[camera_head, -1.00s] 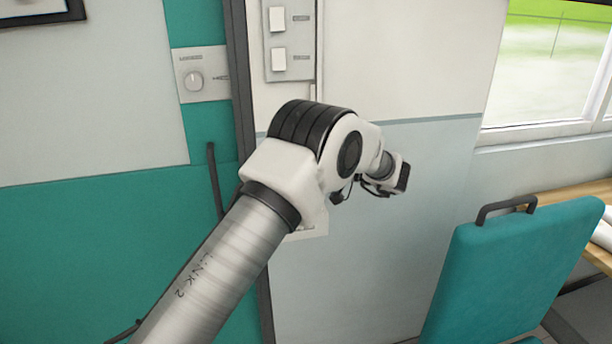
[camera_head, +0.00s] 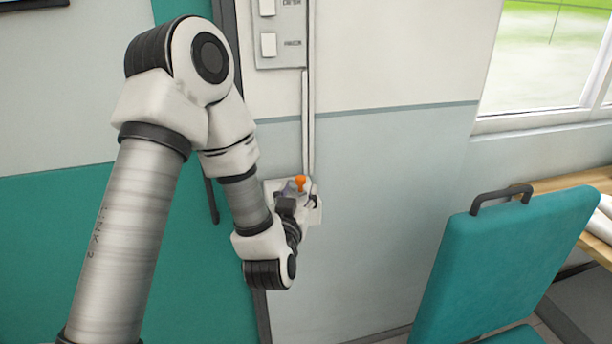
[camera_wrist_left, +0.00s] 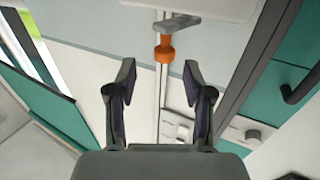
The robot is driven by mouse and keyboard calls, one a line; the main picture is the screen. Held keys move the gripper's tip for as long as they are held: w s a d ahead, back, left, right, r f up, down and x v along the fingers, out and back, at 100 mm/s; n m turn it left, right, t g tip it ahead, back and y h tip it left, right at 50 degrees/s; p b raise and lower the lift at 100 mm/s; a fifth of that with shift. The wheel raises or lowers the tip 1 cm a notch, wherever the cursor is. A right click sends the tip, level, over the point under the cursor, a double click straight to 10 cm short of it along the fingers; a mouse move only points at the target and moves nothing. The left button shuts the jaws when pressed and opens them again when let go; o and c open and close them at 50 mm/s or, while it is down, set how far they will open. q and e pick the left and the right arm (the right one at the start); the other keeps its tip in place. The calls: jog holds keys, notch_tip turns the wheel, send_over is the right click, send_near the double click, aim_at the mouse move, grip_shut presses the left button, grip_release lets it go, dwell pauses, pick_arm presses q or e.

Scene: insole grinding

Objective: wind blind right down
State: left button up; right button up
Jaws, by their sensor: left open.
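An orange crank knob (camera_head: 300,183) shows at a light plate (camera_head: 314,212) low on the wall, below a vertical strip. In the left wrist view the orange knob (camera_wrist_left: 165,50) hangs from a grey crank arm (camera_wrist_left: 178,22). My left gripper (camera_head: 299,197) is at the plate, close to the knob. In the wrist view its fingers (camera_wrist_left: 160,78) are open and empty, with the knob ahead, between and beyond the tips. No contact shows. The arm and gripper hide part of the plate. The window (camera_head: 548,55) shows green outdoors, and no blind is seen. My right gripper is not in view.
A switch panel (camera_head: 280,35) is on the wall above the crank. A teal chair (camera_head: 500,265) stands at the right, beside a wooden table (camera_head: 590,190) with white rolls. The wall between crank and chair is clear.

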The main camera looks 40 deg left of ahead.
aim_at(299, 181)
pick_arm(q)
jog(key=x, duration=0.2)
jog(key=p+x, duration=0.1)
jog(key=x, duration=0.2)
jog(key=shift+a+r, duration=0.2)
jog(key=shift+a, duration=0.1)
jog(key=shift+w+f, duration=0.1)
jog(key=shift+w, duration=0.1)
jog(key=shift+s, duration=0.1)
grip_shut()
jog(key=shift+d+y, duration=0.1)
jog(key=shift+y, duration=0.2)
